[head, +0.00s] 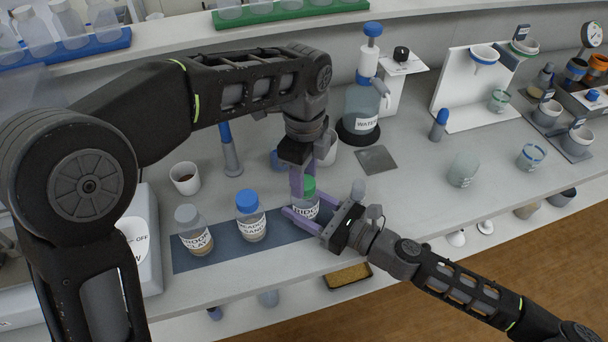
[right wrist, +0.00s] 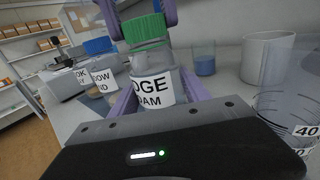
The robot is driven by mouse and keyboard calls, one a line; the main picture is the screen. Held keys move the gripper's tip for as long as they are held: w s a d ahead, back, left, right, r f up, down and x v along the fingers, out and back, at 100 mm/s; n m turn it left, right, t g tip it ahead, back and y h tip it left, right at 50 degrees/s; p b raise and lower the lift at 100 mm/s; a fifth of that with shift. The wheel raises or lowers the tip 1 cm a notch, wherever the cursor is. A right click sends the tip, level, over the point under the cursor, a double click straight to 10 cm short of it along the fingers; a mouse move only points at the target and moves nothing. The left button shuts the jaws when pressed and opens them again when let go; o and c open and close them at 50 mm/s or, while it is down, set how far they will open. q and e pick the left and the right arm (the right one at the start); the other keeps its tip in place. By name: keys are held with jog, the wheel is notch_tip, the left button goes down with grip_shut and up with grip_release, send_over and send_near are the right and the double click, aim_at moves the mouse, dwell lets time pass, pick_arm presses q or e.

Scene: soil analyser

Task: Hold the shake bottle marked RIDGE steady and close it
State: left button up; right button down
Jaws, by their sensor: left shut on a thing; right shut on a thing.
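The RIDGE bottle (head: 305,207) stands upright at the right end of the dark blue mat (head: 212,257). Its green cap (head: 308,187) sits at the bottle's mouth; I cannot tell how tight it is. In the right wrist view the bottle's label (right wrist: 153,90) and green cap (right wrist: 145,30) show close up. My right gripper (head: 303,217) is shut around the bottle's body from the front right. My left gripper (head: 307,180) comes down from above and is shut on the green cap, its purple fingers on either side. Part of the bottle is hidden by the fingers.
A blue-capped bottle (head: 250,217) and a grey-capped bottle (head: 193,230) stand left on the mat. A white cup (head: 185,178), a water dispenser (head: 361,108) and a grey square plate (head: 377,160) stand behind. The bench at right centre has free room.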

pick_arm(q)
jog(key=m, duration=1.1)
jog(key=shift+m, duration=0.4)
jog(key=m, duration=0.5)
jog(key=shift+m, duration=0.3)
jog(key=m, duration=0.3)
jog(key=shift+d, duration=0.1)
jog(key=o, duration=1.3)
jog(key=shift+r, duration=2.25)
jog(key=shift+d, duration=0.1)
jog(key=shift+c, duration=0.3)
